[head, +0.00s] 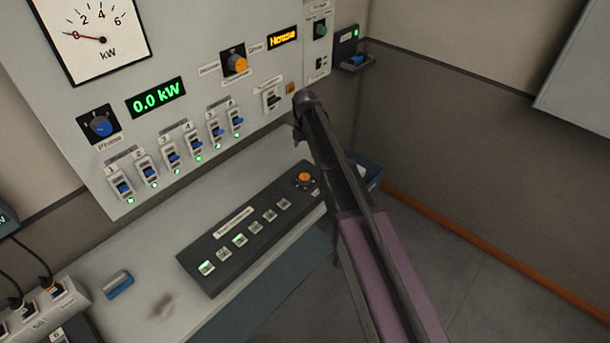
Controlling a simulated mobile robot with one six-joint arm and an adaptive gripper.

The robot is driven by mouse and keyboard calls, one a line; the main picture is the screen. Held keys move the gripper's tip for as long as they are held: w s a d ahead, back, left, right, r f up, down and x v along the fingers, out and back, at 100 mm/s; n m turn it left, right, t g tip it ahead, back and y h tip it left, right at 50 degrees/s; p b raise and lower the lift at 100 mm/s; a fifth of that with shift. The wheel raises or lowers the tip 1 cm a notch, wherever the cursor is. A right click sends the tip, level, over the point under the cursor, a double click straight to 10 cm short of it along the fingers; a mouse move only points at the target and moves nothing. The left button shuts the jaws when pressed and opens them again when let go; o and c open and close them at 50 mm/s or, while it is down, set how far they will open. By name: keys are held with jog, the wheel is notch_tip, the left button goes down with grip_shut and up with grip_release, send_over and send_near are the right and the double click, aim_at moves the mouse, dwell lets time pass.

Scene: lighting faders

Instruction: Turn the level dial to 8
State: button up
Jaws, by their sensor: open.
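No dial carries a label I can read as "level", so I cannot tell which one it is. An orange knob (304,178) sits at the far right end of the black sloped console, partly beside my arm. On the upright panel are a blue knob (101,127) marked Phase, an orange knob (236,64) and a green knob (320,30). Their scale marks are too small to read. My dark and purple arm crosses the right middle of the head view, its upper end in front of the panel's lower right edge. I cannot make out my gripper's fingers.
The grey panel (190,85) has a kW meter (98,38), a 0.0 kW display (155,97) and several blue-lever breakers. The black console (215,270) has several square buttons, some lit. A blue object (118,284) lies on the bench at left. Open floor lies at lower right.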

aim_at(305, 176)
jog(key=shift+f, duration=0.2)
dwell(0.4)
notch_tip(305, 176, down, 13)
jog(key=b, duration=1.4)
jog(key=shift+f, duration=0.2)
